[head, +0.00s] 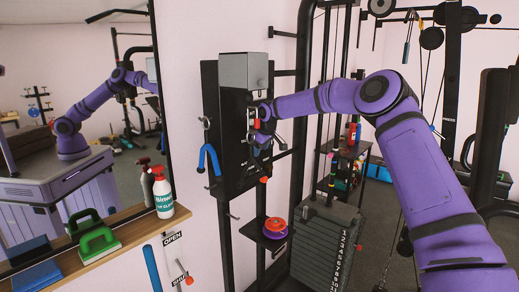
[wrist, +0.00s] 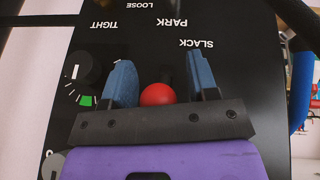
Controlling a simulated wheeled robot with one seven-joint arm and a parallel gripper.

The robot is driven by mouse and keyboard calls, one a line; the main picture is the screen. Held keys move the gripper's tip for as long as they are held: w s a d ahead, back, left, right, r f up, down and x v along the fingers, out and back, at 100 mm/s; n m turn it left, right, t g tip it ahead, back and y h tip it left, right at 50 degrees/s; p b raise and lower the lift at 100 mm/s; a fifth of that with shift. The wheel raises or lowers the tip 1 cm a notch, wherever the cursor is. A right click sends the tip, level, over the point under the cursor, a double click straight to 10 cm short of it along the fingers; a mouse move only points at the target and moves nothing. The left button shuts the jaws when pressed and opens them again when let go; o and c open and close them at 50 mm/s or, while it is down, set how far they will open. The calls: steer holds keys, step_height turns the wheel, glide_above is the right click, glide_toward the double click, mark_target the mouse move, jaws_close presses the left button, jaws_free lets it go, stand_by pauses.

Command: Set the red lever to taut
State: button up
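A red ball knob (wrist: 157,94) shows between the two blue fingers of my gripper (wrist: 163,85) in the wrist view. The fingers are apart, with a clear gap between the ball and the right finger; the ball is nearer the left finger. Whether they touch it I cannot tell. The lever's shaft is hidden. The black panel (wrist: 240,85) behind it carries the words SLACK, PARK, TIGHT and LOOSE, seen upside down; no TAUT label is readable. In the head view my gripper (head: 258,132) is at the front of the black wall panel (head: 210,100), its fingers small and partly hidden.
A dial (wrist: 85,72) with a green mark sits left of the fingers. A blue hooked handle (head: 208,158) hangs left of my gripper. A red-orange ball (head: 264,179) sticks out below. Another red-tipped lever (head: 188,279) is beside OPEN and SHUT labels. A weight stack (head: 325,235) stands right.

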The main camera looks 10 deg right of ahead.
steer(key=v, duration=0.5)
steer(key=shift+s+d+r, duration=0.15)
steer(key=shift+s+r, duration=0.05)
steer(key=shift+s, duration=0.05)
steer(key=s+d, duration=0.3)
steer(key=s, duration=0.8)
steer(key=shift+d+f, duration=0.2)
steer(key=s+r+m+h, duration=0.2)
steer(key=s+r, duration=0.4)
steer(key=s, duration=0.7)
steer(key=s+r+m+h, duration=0.15)
steer(key=s+r, duration=0.45)
steer(key=s, duration=0.7)
steer(key=s+d+f+m+y, duration=0.1)
steer(key=s+m, duration=0.4)
steer(key=s, duration=1.8)
steer(key=shift+d+f+y, duration=0.3)
steer(key=shift+d+y, duration=0.15)
steer(key=shift+d, duration=0.25)
